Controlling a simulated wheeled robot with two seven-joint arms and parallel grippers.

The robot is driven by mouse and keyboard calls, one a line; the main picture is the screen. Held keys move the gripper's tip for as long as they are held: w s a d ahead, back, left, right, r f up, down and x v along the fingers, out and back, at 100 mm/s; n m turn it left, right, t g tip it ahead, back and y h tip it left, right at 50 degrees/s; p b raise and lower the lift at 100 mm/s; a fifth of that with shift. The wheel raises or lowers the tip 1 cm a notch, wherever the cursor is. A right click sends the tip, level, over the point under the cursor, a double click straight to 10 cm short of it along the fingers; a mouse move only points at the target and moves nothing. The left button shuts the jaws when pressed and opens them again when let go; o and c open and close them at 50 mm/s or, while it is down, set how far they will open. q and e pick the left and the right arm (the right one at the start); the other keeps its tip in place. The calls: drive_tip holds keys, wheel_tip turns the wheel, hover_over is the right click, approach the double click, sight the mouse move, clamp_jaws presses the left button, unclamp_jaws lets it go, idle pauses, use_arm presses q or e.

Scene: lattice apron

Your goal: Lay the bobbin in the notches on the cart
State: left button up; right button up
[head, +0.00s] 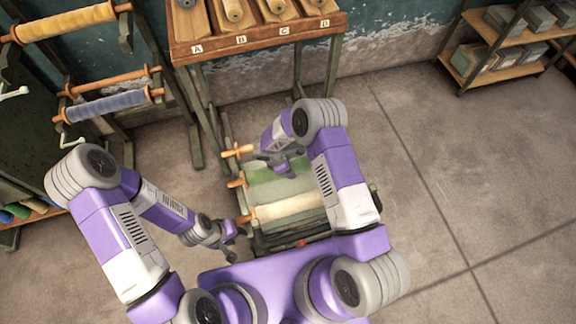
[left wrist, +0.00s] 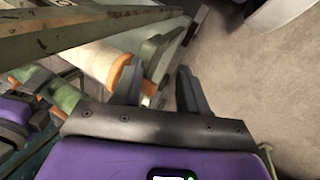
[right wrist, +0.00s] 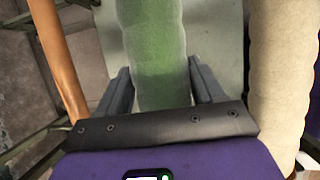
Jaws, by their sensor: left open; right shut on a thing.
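A green bobbin (head: 268,190) with an orange end (head: 238,183) lies across the cart (head: 290,228), beside a cream roll (head: 290,206). My right gripper (head: 278,165) is over the cart. In the right wrist view, my right gripper (right wrist: 162,90) is shut on the green bobbin (right wrist: 155,45). I cannot tell whether the bobbin's ends rest in the notches; my right arm hides the far end. My left gripper (head: 230,238) is open and empty, near the cart's left side. In the left wrist view, the cream roll (left wrist: 98,62) and green bobbin (left wrist: 64,96) lie left of its fingers (left wrist: 158,88).
Another orange end (head: 238,150) shows at the cart's back. A lettered rack (head: 258,38) stands behind it. A rack with a blue roll (head: 108,104) and a yellow roll (head: 65,23) stands left. Shelves (head: 500,50) are at the far right. The floor right of the cart is clear.

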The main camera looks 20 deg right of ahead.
drive_tip(key=shift+f, duration=0.3)
idle(0.5)
drive_tip(key=shift+f+b, duration=0.3)
drive_tip(key=shift+b, duration=0.3)
drive_tip(key=shift+f+b, duration=0.2)
drive_tip(key=shift+b, duration=0.15)
idle(0.4)
drive_tip(key=o, duration=1.5)
drive_tip(key=shift+p+v, duration=1.3)
drive_tip(key=shift+v, duration=2.5)
